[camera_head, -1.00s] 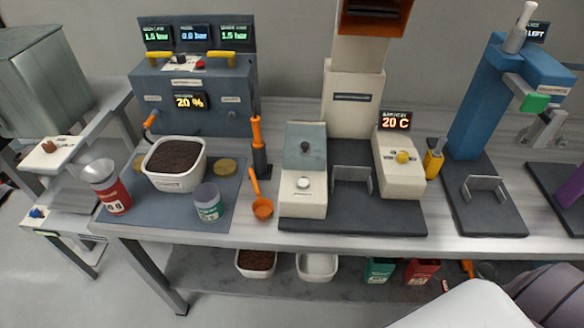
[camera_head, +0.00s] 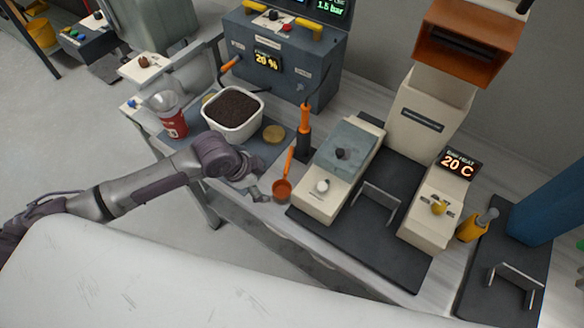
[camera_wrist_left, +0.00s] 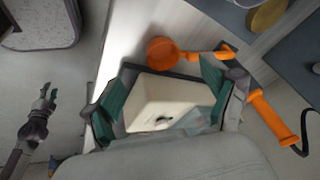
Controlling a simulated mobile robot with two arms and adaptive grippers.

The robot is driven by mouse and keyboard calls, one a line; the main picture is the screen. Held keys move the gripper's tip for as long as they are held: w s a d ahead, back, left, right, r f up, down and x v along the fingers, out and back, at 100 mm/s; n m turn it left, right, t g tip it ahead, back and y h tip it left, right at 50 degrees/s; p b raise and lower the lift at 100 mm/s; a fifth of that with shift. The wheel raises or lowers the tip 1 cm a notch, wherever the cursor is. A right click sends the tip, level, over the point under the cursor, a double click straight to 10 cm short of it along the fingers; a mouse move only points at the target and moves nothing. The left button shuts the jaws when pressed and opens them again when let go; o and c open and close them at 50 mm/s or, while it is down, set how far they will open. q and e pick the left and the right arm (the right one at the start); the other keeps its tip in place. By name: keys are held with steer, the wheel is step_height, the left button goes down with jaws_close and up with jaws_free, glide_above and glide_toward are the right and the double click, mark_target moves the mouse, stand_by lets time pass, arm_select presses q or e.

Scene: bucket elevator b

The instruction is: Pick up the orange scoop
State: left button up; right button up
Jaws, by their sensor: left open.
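The orange scoop (camera_head: 282,190) lies on the bench, left of the cream machine, its handle pointing away from me. It also shows in the left wrist view (camera_wrist_left: 162,51), past the fingers. My left gripper (camera_head: 257,191) is just left of the scoop bowl in the head view, apart from it. In the left wrist view its green-padded fingers (camera_wrist_left: 164,92) are spread, with nothing between them and the cream machine behind. My right gripper (camera_wrist_left: 46,97) appears small at the left of the wrist view, above the floor; its jaw state is unclear.
An orange-handled tool (camera_head: 304,125) stands behind the scoop. The cream machine (camera_head: 322,205) with a black base is close on the right. A white tub of dark grounds (camera_head: 236,126) and a red container (camera_head: 173,124) stand on the left. My forearm covers part of the mat.

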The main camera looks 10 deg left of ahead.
mark_target(281, 192)
arm_select(q)
steer(key=x, duration=0.4)
steer(key=shift+w+d, duration=0.1)
steer(key=shift+w+d+f+p, duration=0.15)
steer(key=shift+d+f+p, duration=0.15)
steer(key=shift+f+p, duration=0.1)
steer(key=p+x, duration=0.1)
steer(key=x, duration=0.3)
steer(key=shift+a+f, duration=0.1)
steer(key=shift+w+f, duration=0.1)
steer(key=shift+f, duration=0.2)
steer(key=shift+c, duration=0.5)
steer(key=c, duration=1.1)
steer(key=shift+c, duration=0.2)
arm_select(e)
step_height(281, 192, up, 2)
steer(key=shift+a+r, duration=0.15)
arm_select(q)
steer(key=shift+r, duration=0.2)
arm_select(e)
steer(key=shift+d, duration=0.2)
